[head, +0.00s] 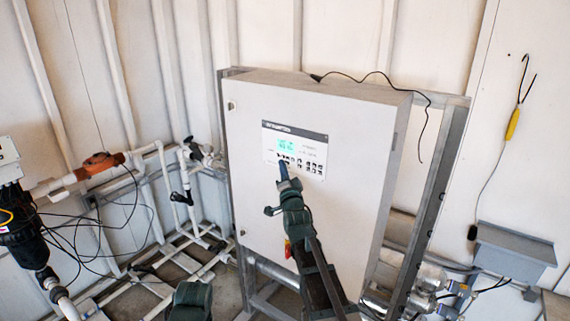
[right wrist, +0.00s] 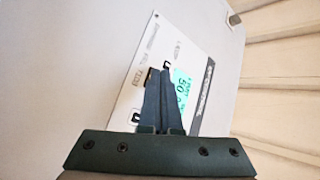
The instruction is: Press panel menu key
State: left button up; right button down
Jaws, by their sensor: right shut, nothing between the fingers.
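The control panel (head: 312,144) is a white plate with a dark header, a lit cyan screen (head: 93,0) and rows of small dark keys. It is set in the front door of a large light-grey cabinet (head: 270,215). In the right wrist view the panel (right wrist: 190,45) appears turned sideways, with its lit screen (right wrist: 181,88) beside the fingers. My right gripper (head: 283,165) is shut and empty, its fingertips at the lower left of the panel, over or close to the keys. The fingers hide some keys, and I cannot tell whether they touch. The menu key's label is too small to read.
A metal frame (head: 440,190) stands around the cabinet. White pipes and an orange fitting (head: 98,164) are at the left. A black cable lies over the cabinet top. A grey box (head: 513,250) and a yellow-handled cable (head: 513,123) are at the right wall.

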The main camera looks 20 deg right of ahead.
dwell(0.3)
jog(key=shift+s+a, duration=0.35)
jog(key=shift+a, duration=0.15)
jog(key=shift+s+a, duration=0.8)
jog(key=shift+a, duration=0.2)
jog(key=shift+s+a, duration=0.75)
jog(key=shift+a, duration=0.2)
